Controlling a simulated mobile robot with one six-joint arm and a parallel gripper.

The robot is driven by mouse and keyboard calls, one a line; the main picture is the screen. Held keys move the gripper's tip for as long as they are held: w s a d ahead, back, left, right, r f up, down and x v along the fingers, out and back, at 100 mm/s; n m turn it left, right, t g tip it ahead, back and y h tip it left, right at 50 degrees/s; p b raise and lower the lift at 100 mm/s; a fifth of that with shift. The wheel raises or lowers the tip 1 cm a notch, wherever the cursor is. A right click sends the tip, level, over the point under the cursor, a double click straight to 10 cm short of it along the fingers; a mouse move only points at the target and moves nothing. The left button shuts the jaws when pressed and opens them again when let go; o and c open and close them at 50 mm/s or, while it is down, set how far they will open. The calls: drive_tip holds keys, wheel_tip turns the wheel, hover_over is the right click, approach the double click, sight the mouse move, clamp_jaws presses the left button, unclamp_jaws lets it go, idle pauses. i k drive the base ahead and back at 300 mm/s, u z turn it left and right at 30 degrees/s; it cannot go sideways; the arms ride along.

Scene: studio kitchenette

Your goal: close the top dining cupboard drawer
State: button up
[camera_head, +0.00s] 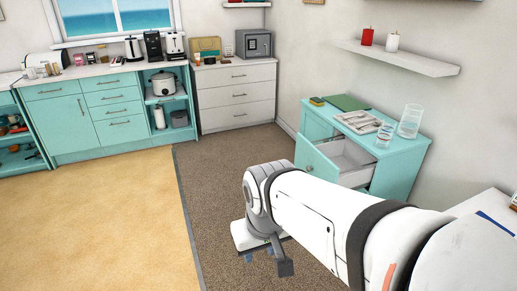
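The teal dining cupboard (405,165) stands against the right wall. Its top drawer (316,165) is pulled out towards the left, with a round knob on the teal front. The drawer's pale inside shows and looks empty where visible. My gripper (268,262) hangs low over the brown carpet, below and left of the drawer front, apart from it in the picture. My white arm crosses the lower right and hides the cupboard's lower part. Whether the fingers are open or shut is not clear.
On the cupboard top are a green folder or book (347,102), a cutlery tray (358,121) and clear glasses (410,120). A shelf (400,58) is above. A white drawer unit (236,97) stands behind. The brown carpet (225,165) left of the drawer is free.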

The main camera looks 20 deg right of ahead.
sight(343, 163)
drive_tip(key=z, duration=1.1)
drive_tip(key=i, duration=1)
drive_tip(key=u, duration=0.15)
drive_tip(key=k, duration=0.3)
drive_tip(key=u, duration=0.5)
drive_tip(key=i, duration=0.95)
drive_tip(key=u, duration=0.35)
